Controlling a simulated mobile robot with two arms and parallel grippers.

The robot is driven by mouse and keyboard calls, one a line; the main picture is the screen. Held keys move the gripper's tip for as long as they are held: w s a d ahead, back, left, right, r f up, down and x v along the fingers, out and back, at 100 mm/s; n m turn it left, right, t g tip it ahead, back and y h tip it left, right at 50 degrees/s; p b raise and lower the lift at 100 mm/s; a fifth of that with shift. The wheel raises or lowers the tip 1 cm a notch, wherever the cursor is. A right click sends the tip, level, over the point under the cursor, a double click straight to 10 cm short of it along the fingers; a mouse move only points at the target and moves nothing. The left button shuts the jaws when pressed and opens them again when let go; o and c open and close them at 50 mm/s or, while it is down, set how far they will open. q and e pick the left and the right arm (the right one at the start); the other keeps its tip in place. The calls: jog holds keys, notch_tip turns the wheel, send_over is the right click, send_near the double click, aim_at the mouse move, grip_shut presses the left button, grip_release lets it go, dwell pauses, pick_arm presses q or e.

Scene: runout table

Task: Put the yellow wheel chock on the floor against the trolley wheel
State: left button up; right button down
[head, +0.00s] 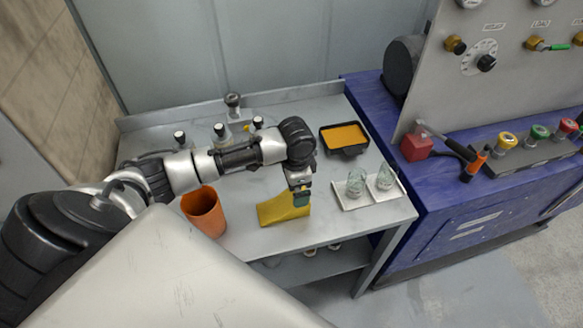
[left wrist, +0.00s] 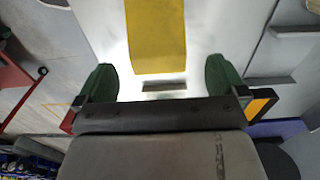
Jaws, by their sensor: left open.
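The yellow wheel chock (head: 283,210) is a wedge lying on the grey table near its front edge. My left gripper (head: 301,197) is at the chock's taller right end. In the left wrist view its two green fingers (left wrist: 162,78) are open and apart, with the yellow chock (left wrist: 156,35) ahead, lined up between them. I cannot tell whether either finger touches it. The trolley wheel is not visible in these views. My right gripper is not in view.
An orange cup (head: 204,211) stands left of the chock. A white tray (head: 350,203) with two glass pieces and a black tray of orange material (head: 344,148) are to the right. Several black-topped items stand behind. Bare floor (head: 480,285) shows at lower right, beside the blue bench (head: 440,225).

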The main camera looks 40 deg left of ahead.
aim_at(282, 204)
pick_arm(q)
jog(key=shift+s+a+f, duration=0.1)
jog(key=shift+f, duration=0.5)
jog(key=shift+s+a+f, duration=0.1)
jog(key=shift+f, duration=0.45)
jog(key=shift+d+f+p, duration=0.1)
jog(key=shift+f+p, duration=0.3)
jog(key=shift+f, duration=0.2)
jog(key=f, duration=0.2)
jog(key=f+p, duration=0.1)
jog(key=f, duration=0.1)
jog(key=shift+s+f, duration=0.2)
jog(key=shift+f, duration=0.05)
jog(key=c, duration=1.1)
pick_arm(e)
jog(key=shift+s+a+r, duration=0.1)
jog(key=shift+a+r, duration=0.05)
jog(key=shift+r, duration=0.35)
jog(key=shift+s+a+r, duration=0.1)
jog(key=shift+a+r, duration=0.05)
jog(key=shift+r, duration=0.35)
pick_arm(q)
jog(key=shift+w+r, duration=0.1)
jog(key=shift+r, duration=0.05)
